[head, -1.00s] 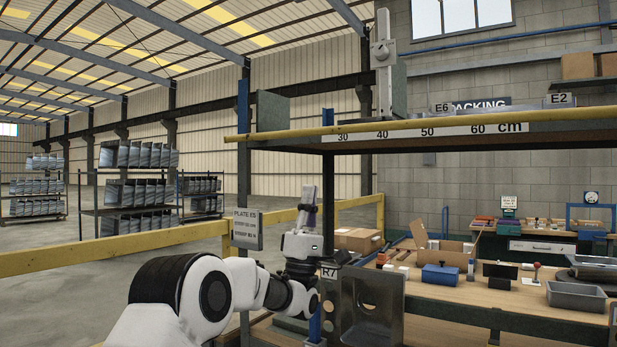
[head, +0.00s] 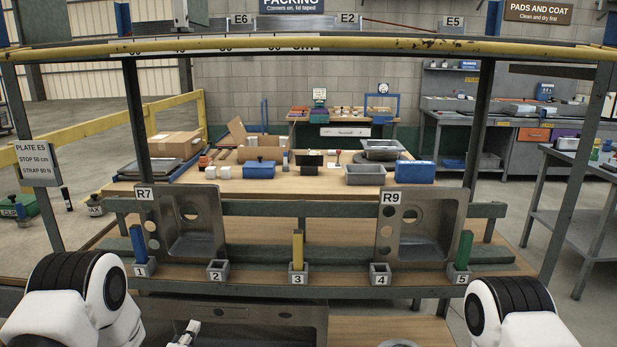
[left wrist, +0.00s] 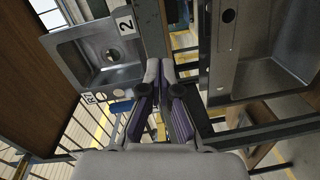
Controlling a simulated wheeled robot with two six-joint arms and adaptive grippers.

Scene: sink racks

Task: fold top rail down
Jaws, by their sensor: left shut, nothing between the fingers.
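My left gripper shows only in part at the bottom of the head view (head: 188,331), well below the rail. In the left wrist view its purple-padded fingers (left wrist: 160,66) meet, shut and empty, with the rack around them. The yellow rail cannot be made out for sure there. Of my right arm only a white and black link shows at the lower right; its gripper is out of view.
Steel sinks tagged R7 (head: 192,222) and R9 (head: 422,225) stand in the rack behind numbered sockets; blue (head: 138,243), yellow (head: 298,249) and green (head: 463,249) pegs stand in some. Another sink (head: 230,312) lies lower. Benches stand behind.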

